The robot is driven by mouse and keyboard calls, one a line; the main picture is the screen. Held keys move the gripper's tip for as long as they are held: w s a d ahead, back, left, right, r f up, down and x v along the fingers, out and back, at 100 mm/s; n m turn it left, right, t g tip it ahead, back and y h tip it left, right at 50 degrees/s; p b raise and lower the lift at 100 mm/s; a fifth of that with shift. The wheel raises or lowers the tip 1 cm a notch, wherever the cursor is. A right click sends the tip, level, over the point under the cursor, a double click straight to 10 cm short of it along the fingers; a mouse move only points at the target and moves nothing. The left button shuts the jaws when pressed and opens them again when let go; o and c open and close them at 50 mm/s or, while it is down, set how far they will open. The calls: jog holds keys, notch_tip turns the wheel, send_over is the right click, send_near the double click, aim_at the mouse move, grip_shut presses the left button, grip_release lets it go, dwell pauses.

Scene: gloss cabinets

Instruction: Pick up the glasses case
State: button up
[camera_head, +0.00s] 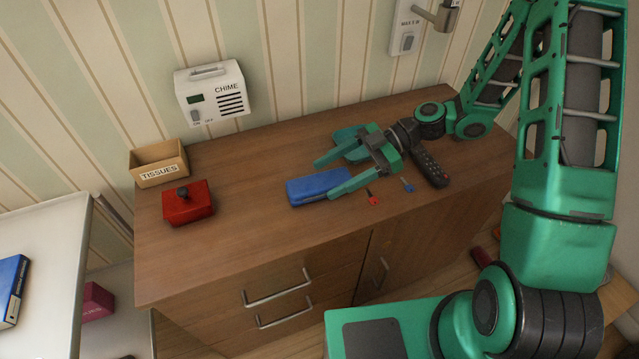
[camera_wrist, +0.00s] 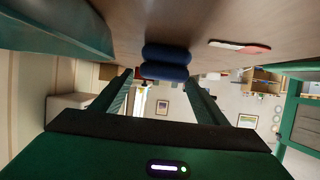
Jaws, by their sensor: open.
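The blue glasses case (camera_head: 308,189) lies on the wooden cabinet top, taking the long blue case to be it. My gripper (camera_head: 323,181) is low over the cabinet top, its two green fingers apart and pointing left, with the case at their tips. In the wrist view the dark blue case (camera_wrist: 166,61) shows end-on, ahead of and between the fingertips of my gripper (camera_wrist: 161,78). The jaws are open and empty. In the head view the fingers hide part of the case; I cannot tell whether they touch it.
A red-headed key (camera_head: 373,199), a blue-headed key (camera_head: 408,186) and a dark remote (camera_head: 430,168) lie near my gripper. A teal object (camera_head: 348,134) lies behind it. A red box (camera_head: 188,203) and a tissues box (camera_head: 158,164) stand left. The front left top is clear.

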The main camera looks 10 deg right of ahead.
aim_at(323, 179)
jog(key=shift+x, duration=1.85)
jog(key=c, duration=1.2)
jog(key=shift+o, duration=0.2)
jog(key=shift+r, duration=0.1)
